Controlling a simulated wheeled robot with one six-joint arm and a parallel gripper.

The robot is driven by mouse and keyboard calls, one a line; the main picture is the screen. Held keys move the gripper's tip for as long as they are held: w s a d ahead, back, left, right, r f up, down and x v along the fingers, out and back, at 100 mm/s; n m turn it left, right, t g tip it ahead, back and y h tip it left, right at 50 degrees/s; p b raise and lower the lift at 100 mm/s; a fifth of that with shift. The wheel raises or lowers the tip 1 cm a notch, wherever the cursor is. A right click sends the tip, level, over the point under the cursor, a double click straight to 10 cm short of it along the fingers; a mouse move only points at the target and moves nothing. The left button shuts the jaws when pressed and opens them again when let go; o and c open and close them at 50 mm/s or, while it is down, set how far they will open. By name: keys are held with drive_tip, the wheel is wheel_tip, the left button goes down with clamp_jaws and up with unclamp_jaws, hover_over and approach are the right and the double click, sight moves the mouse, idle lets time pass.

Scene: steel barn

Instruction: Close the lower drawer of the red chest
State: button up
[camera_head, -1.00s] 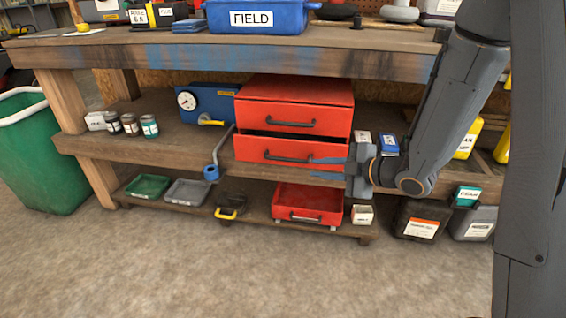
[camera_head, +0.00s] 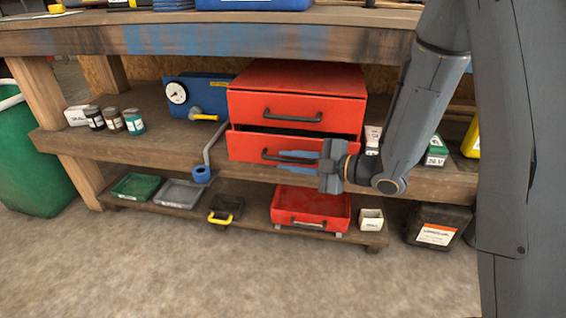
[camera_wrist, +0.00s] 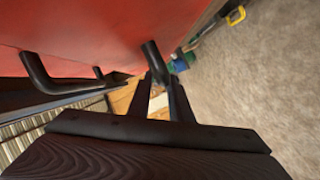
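The red chest (camera_head: 297,80) stands on the middle shelf of the bench. Its upper drawer (camera_head: 285,108) looks shut. Its lower drawer (camera_head: 244,146) sticks out a little, with a dark gap above its front. The lower drawer's dark handle (camera_head: 272,157) is partly hidden by my fingers. My gripper (camera_head: 297,160) is in front of the right half of the lower drawer, with its blue fingertips pointing left. In the wrist view, my gripper (camera_wrist: 160,95) shows a gap between its fingers beside the red front and the dark handles. I cannot tell if it touches the handle.
A blue gauge box (camera_head: 197,97) with a crank hanging over the shelf edge stands left of the chest. Several small jars (camera_head: 134,121) are further left. A red tray (camera_head: 310,207) and a small white box (camera_head: 371,219) are on the low shelf. The floor in front is clear.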

drive_tip(key=shift+x, duration=1.1)
